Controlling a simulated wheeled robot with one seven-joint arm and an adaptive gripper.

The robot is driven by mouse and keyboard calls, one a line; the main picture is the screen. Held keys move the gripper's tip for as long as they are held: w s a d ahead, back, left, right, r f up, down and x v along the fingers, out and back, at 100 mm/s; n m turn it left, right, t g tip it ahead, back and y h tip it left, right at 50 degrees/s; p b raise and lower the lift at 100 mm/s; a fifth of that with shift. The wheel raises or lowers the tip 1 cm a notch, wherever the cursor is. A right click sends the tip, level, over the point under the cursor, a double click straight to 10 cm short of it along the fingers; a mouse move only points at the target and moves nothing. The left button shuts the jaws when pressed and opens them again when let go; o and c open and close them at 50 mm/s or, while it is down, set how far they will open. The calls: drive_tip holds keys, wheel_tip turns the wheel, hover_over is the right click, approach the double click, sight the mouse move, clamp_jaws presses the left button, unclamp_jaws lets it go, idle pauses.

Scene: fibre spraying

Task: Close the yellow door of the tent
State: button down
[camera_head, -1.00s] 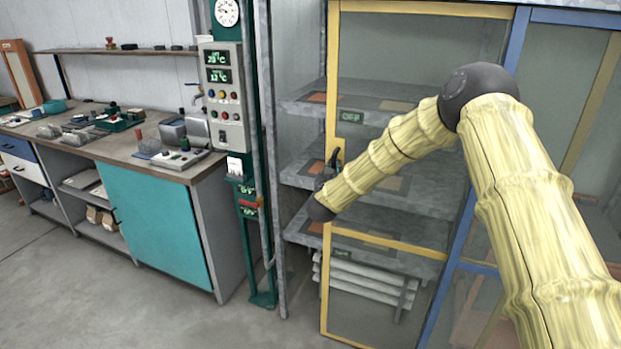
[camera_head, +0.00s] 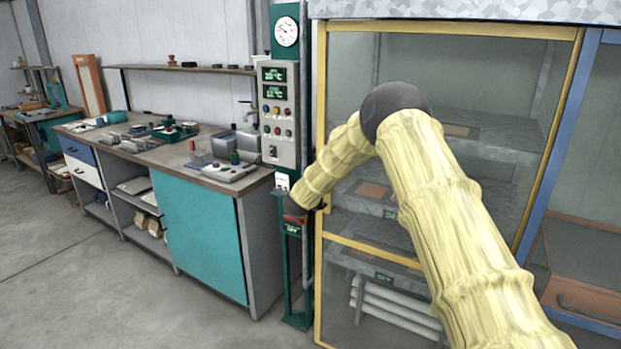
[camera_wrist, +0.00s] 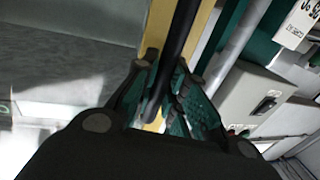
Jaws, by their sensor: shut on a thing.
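The yellow-framed glass door (camera_head: 450,29) of the tent fills the right half of the head view. Its left edge stands close beside the green control post, and its top bar runs just under the tent's grey roof edge. It looks shut or nearly shut; any small gap is hard to tell. In the wrist view my gripper (camera_wrist: 168,78) is shut on the black door handle (camera_wrist: 181,38), which passes between its fingers beside the yellow frame (camera_wrist: 158,35). In the head view my own arm hides the gripper and most of the handle.
A control box (camera_head: 279,113) on the green post stands just left of the door. A workbench with a teal cupboard (camera_head: 200,232) is further left. Grey shelves (camera_head: 480,150) show through the glass. The floor (camera_head: 110,305) at front left is clear.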

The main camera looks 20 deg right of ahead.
drive_tip(key=shift+w+r, duration=0.15)
drive_tip(key=shift+r, duration=0.15)
drive_tip(key=c, duration=1.7)
unclamp_jaws()
drive_tip(key=shift+c, duration=0.2)
drive_tip(key=shift+o, duration=1.4)
drive_tip(key=shift+w+f, duration=0.2)
drive_tip(key=shift+f, duration=0.05)
drive_tip(key=shift+s+a, duration=0.1)
drive_tip(key=shift+s, duration=0.1)
drive_tip(key=v, duration=1.1)
drive_tip(key=shift+s+a, duration=0.2)
drive_tip(key=shift+s, duration=0.05)
